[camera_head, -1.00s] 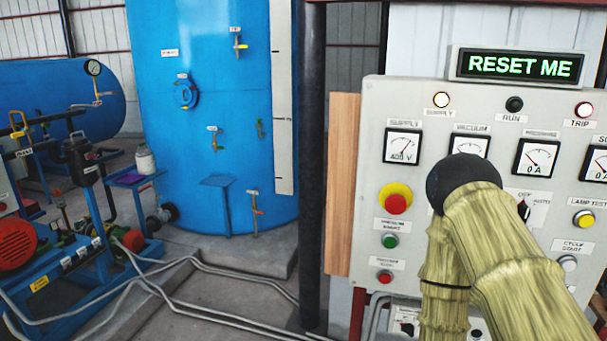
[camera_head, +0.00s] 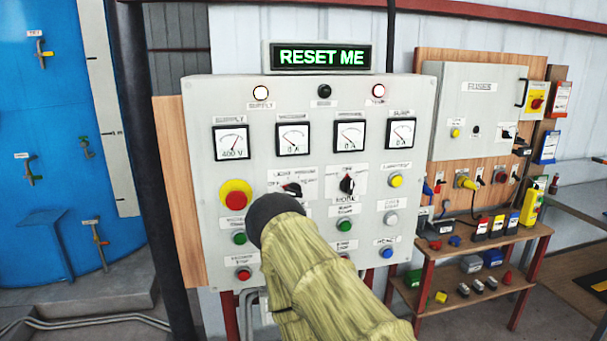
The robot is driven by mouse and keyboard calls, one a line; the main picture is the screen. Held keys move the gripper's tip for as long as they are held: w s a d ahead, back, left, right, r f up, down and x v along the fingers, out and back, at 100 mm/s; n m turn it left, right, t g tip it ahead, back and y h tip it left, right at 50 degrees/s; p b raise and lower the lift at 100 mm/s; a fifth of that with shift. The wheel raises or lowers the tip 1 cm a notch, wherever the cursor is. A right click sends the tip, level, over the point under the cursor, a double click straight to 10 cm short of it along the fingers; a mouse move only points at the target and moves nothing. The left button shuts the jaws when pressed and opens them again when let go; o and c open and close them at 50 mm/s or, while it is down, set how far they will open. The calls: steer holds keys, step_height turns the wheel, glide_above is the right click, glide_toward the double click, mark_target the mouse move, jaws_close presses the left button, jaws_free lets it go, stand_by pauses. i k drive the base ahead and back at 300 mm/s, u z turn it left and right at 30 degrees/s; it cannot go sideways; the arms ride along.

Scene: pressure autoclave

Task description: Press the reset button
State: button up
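The grey control panel (camera_head: 205,110) faces me, and a green "RESET ME" display (camera_head: 321,56) is lit above it. The panel carries a red mushroom button on a yellow collar (camera_head: 235,196), a yellow button (camera_head: 396,180), a white button (camera_head: 391,218), a blue button (camera_head: 386,252), and several green and red buttons. I cannot tell from the small labels which one is the reset button. My arm, in a straw-coloured sleeve with a dark rounded joint, crosses in front of the lower middle of the panel and hides part of it. My gripper's fingers do not show.
A fuse box (camera_head: 480,110) on a wooden board hangs at the right, above a wooden shelf (camera_head: 490,246) holding small electrical parts. A dark vertical post (camera_head: 140,130) and a blue tank (camera_head: 55,110) stand at the left. Pipes run along the floor at lower left.

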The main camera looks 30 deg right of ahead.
mark_target(388, 253)
steer(key=z, duration=1.5)
